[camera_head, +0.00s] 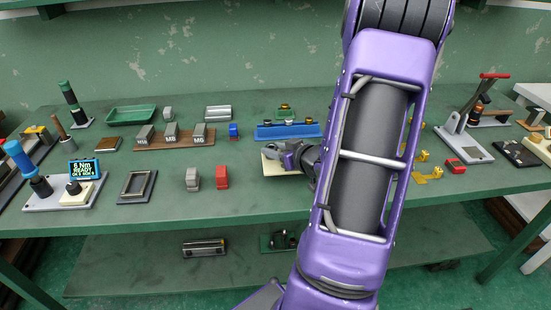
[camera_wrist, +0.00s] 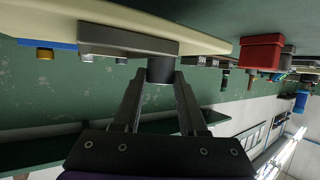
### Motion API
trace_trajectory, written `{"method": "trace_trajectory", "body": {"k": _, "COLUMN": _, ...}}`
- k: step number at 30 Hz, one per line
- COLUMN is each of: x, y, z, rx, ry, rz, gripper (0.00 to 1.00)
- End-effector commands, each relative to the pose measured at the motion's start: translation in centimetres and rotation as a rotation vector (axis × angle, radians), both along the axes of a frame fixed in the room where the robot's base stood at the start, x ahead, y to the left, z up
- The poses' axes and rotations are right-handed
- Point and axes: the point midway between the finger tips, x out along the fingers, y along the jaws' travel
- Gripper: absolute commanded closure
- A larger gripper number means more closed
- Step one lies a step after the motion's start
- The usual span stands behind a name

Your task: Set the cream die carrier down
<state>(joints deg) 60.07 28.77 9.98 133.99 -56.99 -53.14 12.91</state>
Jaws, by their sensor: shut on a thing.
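The cream die carrier (camera_head: 272,168) is a flat pale plate near the middle of the green bench, partly hidden by my gripper (camera_head: 293,157). In the wrist view the cream plate (camera_wrist: 190,30) spans the upper left, with a grey block and a dark round grip (camera_wrist: 160,70) on it. My gripper (camera_wrist: 160,82) is shut on that dark grip, between its fingertips. I cannot tell whether the plate's underside touches the bench.
Yellow parts (camera_head: 428,174) lie right of my arm. Bare green bench (camera_head: 250,200) shows in front of the carrier.

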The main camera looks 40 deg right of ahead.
Motion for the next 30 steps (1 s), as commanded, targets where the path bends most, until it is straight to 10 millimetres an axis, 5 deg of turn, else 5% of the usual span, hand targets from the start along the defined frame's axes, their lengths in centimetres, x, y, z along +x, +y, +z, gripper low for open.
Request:
{"method": "trace_trajectory", "body": {"k": 6, "x": 0.0, "y": 0.0, "z": -2.9, "rx": 0.001, "ry": -0.001, "rz": 0.001, "gripper": 1.0}}
{"method": "trace_trajectory", "body": {"k": 16, "x": 0.0, "y": 0.0, "z": -3.2, "rx": -0.001, "ry": -0.001, "rz": 0.0, "gripper": 1.0}}
{"method": "trace_trajectory", "body": {"k": 17, "x": 0.0, "y": 0.0, "z": -3.2, "rx": 0.0, "ry": 0.0, "rz": 0.0, "gripper": 0.57}}
{"method": "trace_trajectory", "body": {"k": 21, "x": 0.0, "y": 0.0, "z": -3.1, "rx": 0.0, "ry": 0.0, "rz": 0.0, "gripper": 0.32}}
{"method": "trace_trajectory", "body": {"k": 30, "x": 0.0, "y": 0.0, "z": -3.1, "rx": 0.0, "ry": 0.0, "rz": 0.0, "gripper": 0.29}}
